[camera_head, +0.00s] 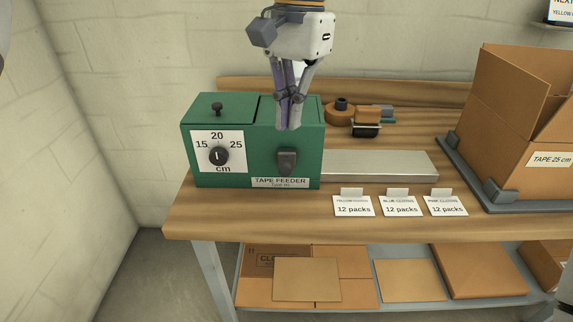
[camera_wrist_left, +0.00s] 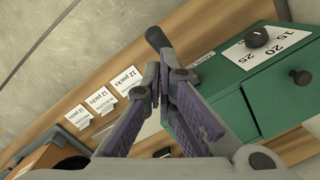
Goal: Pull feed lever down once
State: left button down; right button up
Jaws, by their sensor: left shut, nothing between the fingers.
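The green tape feeder (camera_head: 250,150) stands on the left of the bench. Its dark grey feed lever (camera_head: 287,162) is on the front face, right of the white dial plate. My left gripper (camera_head: 288,127) is shut and empty, with its fingers pointing down just above the lever in the head view. In the left wrist view a dark lever handle (camera_wrist_left: 157,38) shows just beyond the closed fingertips (camera_wrist_left: 165,78); I cannot tell whether they touch it. The feeder (camera_wrist_left: 228,90) fills the right of that view.
The dial knob (camera_head: 219,156) points up toward 20. A black knob (camera_head: 217,108) stands on the feeder's top. A metal plate (camera_head: 380,165) lies right of the feeder, behind several pack cards (camera_head: 400,206).

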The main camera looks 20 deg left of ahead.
aim_at(289, 162)
pick_arm(q)
jog(key=f, duration=0.6)
jog(key=shift+s+a+f, duration=0.1)
jog(key=shift+s+f, duration=0.1)
jog(key=shift+s, duration=0.1)
pick_arm(e)
jog(key=shift+s+f, duration=0.3)
jog(key=shift+s, duration=0.05)
pick_arm(q)
jog(key=shift+f, duration=2.2)
pick_arm(e)
jog(key=shift+w+r, duration=0.1)
jog(key=shift+w, duration=0.05)
